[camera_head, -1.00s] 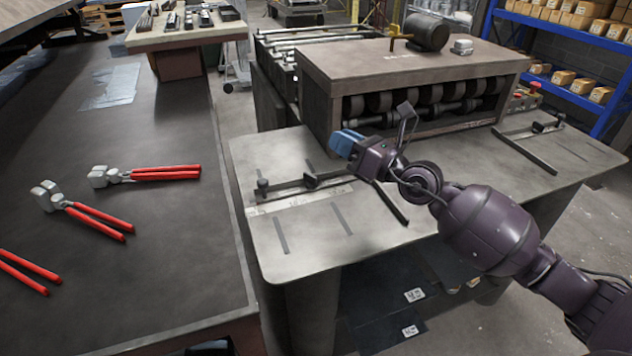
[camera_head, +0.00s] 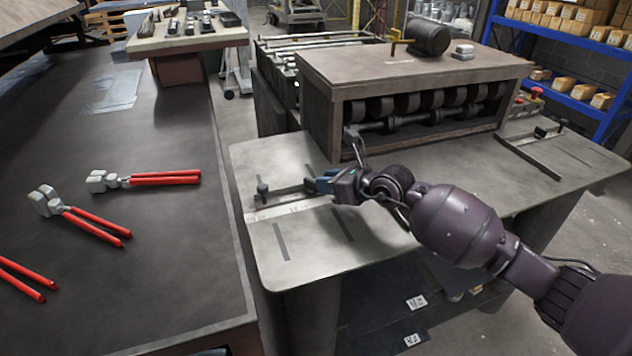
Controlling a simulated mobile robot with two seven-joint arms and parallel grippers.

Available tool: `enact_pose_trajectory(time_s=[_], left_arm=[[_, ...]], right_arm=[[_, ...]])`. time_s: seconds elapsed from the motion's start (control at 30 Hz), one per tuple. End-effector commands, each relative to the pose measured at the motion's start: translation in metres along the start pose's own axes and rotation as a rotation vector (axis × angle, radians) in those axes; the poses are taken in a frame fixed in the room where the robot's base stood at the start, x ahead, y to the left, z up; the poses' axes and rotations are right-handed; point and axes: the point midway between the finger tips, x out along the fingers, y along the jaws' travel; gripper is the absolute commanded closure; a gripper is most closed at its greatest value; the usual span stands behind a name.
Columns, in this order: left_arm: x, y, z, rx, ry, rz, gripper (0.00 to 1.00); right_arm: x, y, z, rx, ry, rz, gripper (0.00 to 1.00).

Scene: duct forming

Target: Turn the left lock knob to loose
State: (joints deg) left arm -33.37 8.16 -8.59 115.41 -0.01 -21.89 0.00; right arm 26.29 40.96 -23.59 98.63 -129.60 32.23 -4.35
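The left guide (camera_head: 285,194) is a dark bar on the left part of the machine's grey table, beside a pale scale strip. A small dark upright knob (camera_head: 262,188) stands at its left end. My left gripper is not in view.
The roller housing (camera_head: 415,73) stands behind my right gripper. A second guide (camera_head: 527,155) lies at the table's right. Red-handled tools (camera_head: 165,179) lie on the dark bench (camera_head: 150,260) at left. The front of the machine table (camera_head: 320,255) is clear.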

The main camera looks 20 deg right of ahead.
Motion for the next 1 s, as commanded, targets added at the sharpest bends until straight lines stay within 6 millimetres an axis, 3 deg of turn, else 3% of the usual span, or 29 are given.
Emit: enact_pose_trajectory(time_s=[0.1, 0.3, 0.67, 0.83, 1.0], left_arm=[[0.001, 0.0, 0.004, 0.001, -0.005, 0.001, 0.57], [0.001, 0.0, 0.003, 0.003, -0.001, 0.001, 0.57], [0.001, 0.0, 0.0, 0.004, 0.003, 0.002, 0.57], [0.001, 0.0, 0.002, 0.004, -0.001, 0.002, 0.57], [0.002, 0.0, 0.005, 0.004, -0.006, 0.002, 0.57]], right_arm=[[0.019, 0.001, -0.002, 0.001, 0.001, 0.002, 0.78], [0.035, 0.001, -0.001, 0.002, 0.0, 0.001, 0.78], [0.038, 0.001, 0.0, 0.001, -0.001, 0.001, 0.78], [0.038, 0.001, 0.0, 0.001, -0.001, 0.001, 1.0], [0.038, 0.0, 0.0, -0.001, 0.0, 0.003, 1.0]])
